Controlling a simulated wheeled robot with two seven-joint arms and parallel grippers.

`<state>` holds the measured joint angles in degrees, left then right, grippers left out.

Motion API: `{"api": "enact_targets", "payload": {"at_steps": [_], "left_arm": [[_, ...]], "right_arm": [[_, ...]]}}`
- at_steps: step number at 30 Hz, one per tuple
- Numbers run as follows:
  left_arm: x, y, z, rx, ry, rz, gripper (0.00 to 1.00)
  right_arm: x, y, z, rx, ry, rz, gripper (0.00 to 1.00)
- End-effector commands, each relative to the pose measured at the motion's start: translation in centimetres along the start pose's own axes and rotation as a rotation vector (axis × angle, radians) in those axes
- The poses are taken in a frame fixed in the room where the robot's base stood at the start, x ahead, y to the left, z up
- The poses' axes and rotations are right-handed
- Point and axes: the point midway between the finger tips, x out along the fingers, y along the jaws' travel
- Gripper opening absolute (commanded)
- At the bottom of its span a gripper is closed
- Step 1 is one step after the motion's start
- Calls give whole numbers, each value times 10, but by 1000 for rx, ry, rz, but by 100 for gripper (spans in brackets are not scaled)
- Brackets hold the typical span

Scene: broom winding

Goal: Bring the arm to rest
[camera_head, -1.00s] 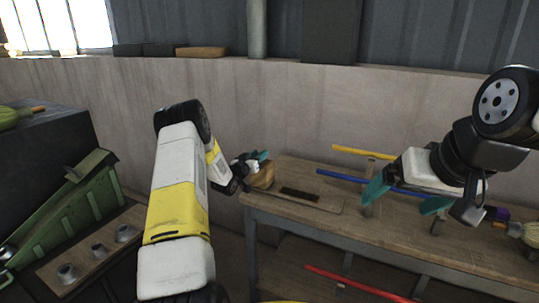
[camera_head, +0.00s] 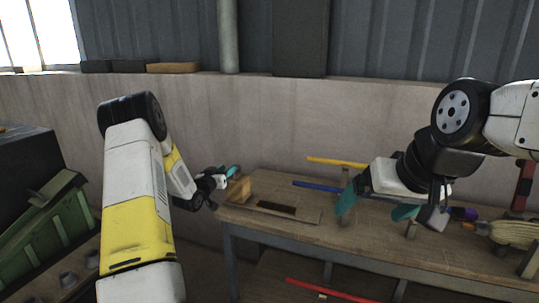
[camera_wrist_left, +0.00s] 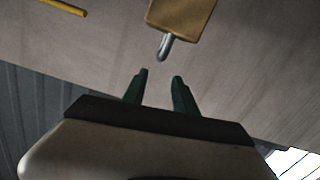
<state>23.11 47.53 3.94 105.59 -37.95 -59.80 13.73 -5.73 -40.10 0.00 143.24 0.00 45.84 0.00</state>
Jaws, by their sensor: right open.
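My left arm rises from the lower left, and its gripper (camera_head: 229,174) is at the left end of the workbench (camera_head: 290,228), partly hidden behind its own wrist. In the left wrist view the two green fingers (camera_wrist_left: 160,90) stand apart with nothing between them. A wooden block with a metal pin (camera_wrist_left: 178,22) is beyond the fingertips, apart from them. My right gripper (camera_head: 376,210) is open above the bench, its teal fingers pointing down with no object seen between them.
A yellow stick (camera_head: 335,161) and a blue stick (camera_head: 316,186) lie along the bench. A red stick (camera_head: 325,290) is on the lower shelf. A broom head (camera_head: 510,233) is at the right. A green machine (camera_head: 50,225) stands at the left.

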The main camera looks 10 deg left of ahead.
Motion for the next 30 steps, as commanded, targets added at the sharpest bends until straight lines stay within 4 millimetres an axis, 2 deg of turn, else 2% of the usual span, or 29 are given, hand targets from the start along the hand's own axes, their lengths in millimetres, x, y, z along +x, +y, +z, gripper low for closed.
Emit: {"api": "enact_targets", "payload": {"at_steps": [1,3,8,11,15,18,22,27,30], "left_arm": [[-2,8,-24,24,-23,-15,34],[-9,17,-50,52,-82,-51,34],[-45,42,-99,92,-221,-133,34],[-78,61,-125,99,-303,-176,34],[-135,92,-148,90,-420,-220,34],[-182,117,-158,72,-501,-237,34],[-250,151,-158,38,-611,-236,34],[-340,196,-143,-15,-753,-193,34],[-384,218,-130,-39,-822,-157,34]], "right_arm": [[0,0,0,0,0,0,94],[0,0,0,0,0,0,94],[0,0,0,0,0,0,94],[0,0,0,0,0,0,94],[0,0,0,0,0,0,94],[0,0,0,0,0,0,94],[0,0,0,0,0,0,94],[0,0,0,0,0,0,94],[0,0,0,0,0,0,94]]}}
